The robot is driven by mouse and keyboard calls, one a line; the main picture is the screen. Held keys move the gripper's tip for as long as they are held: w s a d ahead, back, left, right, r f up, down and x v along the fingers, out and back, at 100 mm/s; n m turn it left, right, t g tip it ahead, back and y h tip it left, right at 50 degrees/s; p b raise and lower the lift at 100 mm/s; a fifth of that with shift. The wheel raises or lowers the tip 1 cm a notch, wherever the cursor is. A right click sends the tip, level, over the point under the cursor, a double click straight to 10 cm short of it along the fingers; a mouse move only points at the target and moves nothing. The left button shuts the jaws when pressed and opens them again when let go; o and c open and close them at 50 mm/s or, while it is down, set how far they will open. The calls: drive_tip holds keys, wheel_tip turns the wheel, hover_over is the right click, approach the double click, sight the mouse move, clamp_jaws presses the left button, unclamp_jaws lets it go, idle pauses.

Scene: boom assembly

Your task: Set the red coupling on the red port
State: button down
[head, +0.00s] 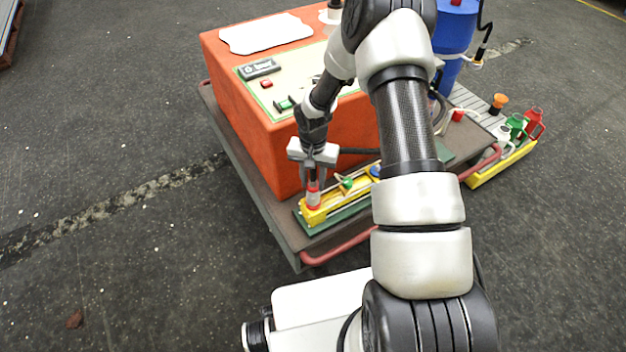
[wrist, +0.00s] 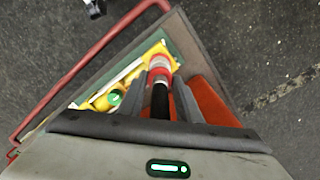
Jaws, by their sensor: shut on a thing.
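My gripper (head: 313,179) points down over the near left end of the yellow boom piece (head: 330,204) on the cart. Its two fingers are shut on a red and white coupling (head: 313,193), which stands upright between them. In the wrist view the coupling (wrist: 159,66) shows beyond the fingertips, with a black hose or stem (wrist: 160,101) running back between the fingers. The coupling's lower end is at the boom's end. The red port is hidden under it or not clear, so I cannot tell whether they touch. A green knob (head: 346,184) is to the right.
A large orange box (head: 243,105) with a control panel stands close behind my gripper. A red rail (head: 340,246) edges the cart. A blue drum (head: 455,35) stands at the back right. A yellow tray (head: 497,170) with coloured fittings is at the right.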

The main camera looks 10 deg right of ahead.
drive_tip(key=shift+f+b, duration=0.3)
drive_tip(key=shift+f, duration=0.15)
drive_tip(key=c, duration=1.6)
unclamp_jaws()
drive_tip(key=shift+o, duration=0.2)
drive_tip(key=shift+r+p, duration=3.35)
drive_tip(key=shift+r, duration=2.15)
